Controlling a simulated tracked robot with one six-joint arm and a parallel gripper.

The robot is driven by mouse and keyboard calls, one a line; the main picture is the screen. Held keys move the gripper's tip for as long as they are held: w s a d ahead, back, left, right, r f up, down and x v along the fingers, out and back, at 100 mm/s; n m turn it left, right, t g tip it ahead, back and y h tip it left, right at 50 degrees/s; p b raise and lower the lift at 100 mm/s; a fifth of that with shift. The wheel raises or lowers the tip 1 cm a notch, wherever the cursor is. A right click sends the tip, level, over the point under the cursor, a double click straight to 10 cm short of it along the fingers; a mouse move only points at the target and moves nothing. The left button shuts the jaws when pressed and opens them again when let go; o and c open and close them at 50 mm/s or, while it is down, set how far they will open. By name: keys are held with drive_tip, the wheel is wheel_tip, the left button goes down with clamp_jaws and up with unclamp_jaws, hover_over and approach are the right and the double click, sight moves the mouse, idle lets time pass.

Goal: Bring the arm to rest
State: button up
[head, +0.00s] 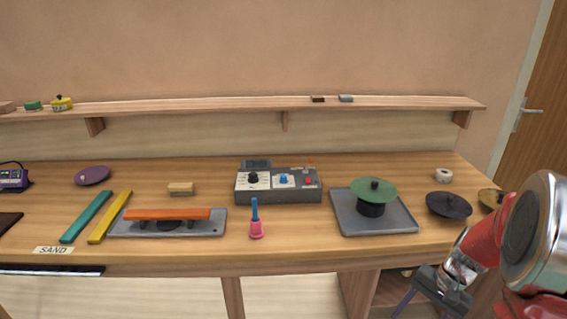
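My gripper (441,291) is at the lower right of the head view, in front of the table's front edge and below the tabletop. It hangs from my red and silver arm at the right edge of the picture.
A shelf (220,104) runs behind.

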drive_tip(key=s+a+r+n+t+h, duration=0.1)
drive_tip(key=s+a+r+n+t, duration=0.2)
drive_tip(key=a+r, duration=0.6)
drive_tip(key=s+a+r+n+t+h, duration=0.2)
drive_tip(key=s+a+r+n, duration=0.4)
drive_tip(key=a+r, duration=0.3)
wheel_tip(320, 180, up, 3)
drive_tip(key=shift+s+t+h, duration=0.3)
drive_tip(key=shift+s+t, duration=0.2)
drive_tip(key=shift+s, duration=0.3)
